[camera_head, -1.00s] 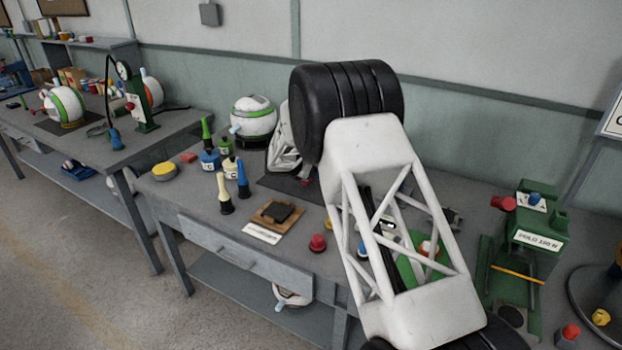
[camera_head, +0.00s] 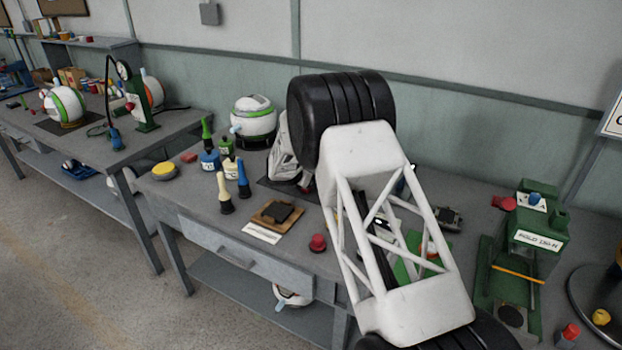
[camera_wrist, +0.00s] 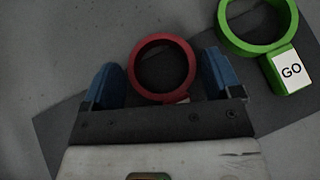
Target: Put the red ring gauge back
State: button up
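In the wrist view the red ring gauge (camera_wrist: 162,37) lies flat over a dark mat (camera_wrist: 60,125), between the two blue fingers of my gripper (camera_wrist: 161,72). The fingers stand wide apart, with a thin gap showing at each side of the ring. The ring's lower end, with a sliver of white label, is hidden by the gripper body. A green ring gauge (camera_wrist: 250,48) marked GO lies to the upper right. In the head view the gripper is mostly hidden behind my arm, over the dark mat (camera_head: 274,188).
A white and green ball (camera_head: 253,121) stands behind the mat. A red knob (camera_head: 317,243) is in front. A green press (camera_head: 535,245) stands at right.

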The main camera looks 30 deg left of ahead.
jog(key=shift+o, duration=1)
jog(key=shift+r, duration=0.15)
jog(key=v, duration=1.2)
jog(key=shift+d, duration=0.1)
